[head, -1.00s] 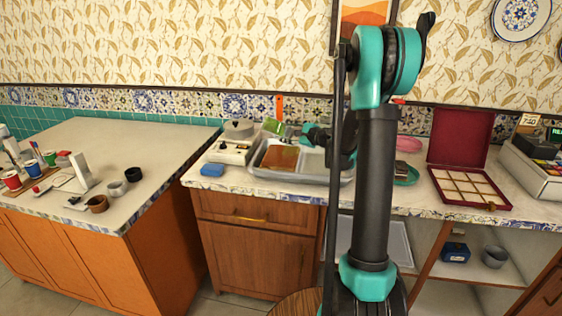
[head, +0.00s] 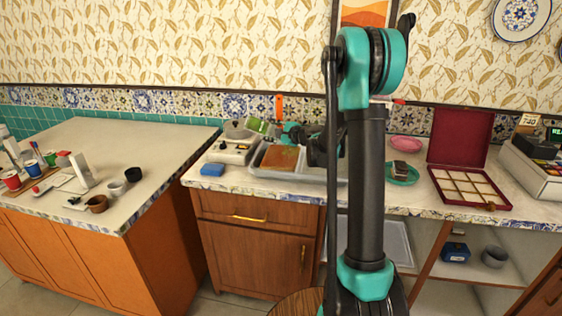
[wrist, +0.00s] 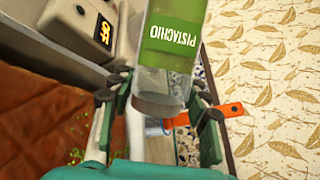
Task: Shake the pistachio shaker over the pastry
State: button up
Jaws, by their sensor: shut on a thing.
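The pistachio shaker (head: 258,126) is a clear container with a green label, and it also shows in the wrist view (wrist: 172,45). My gripper (wrist: 160,108) is shut on it, one finger on each side of its narrower end. The label's word reads upside down in the wrist view, and the shaker looks tilted in the head view. The pastry (head: 281,158) is a brown slab in a grey metal tray (head: 316,173). The shaker is above the pastry's back edge. In the wrist view, green specks lie on the pastry (wrist: 45,120).
A green plate (head: 401,176), pink bowl (head: 405,143) and open red box (head: 468,185) stand to the right.

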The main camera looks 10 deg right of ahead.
dwell(0.9)
notch_tip(320, 180, up, 2)
jog(key=shift+r, duration=0.25)
jog(key=shift+f, duration=1.25)
jog(key=shift+s+d, duration=0.65)
jog(key=shift+s, duration=1.25)
jog(key=shift+s+d, duration=0.6)
jog(key=shift+s, duration=1.25)
jog(key=shift+s+d, duration=0.65)
jog(key=shift+s, duration=1.25)
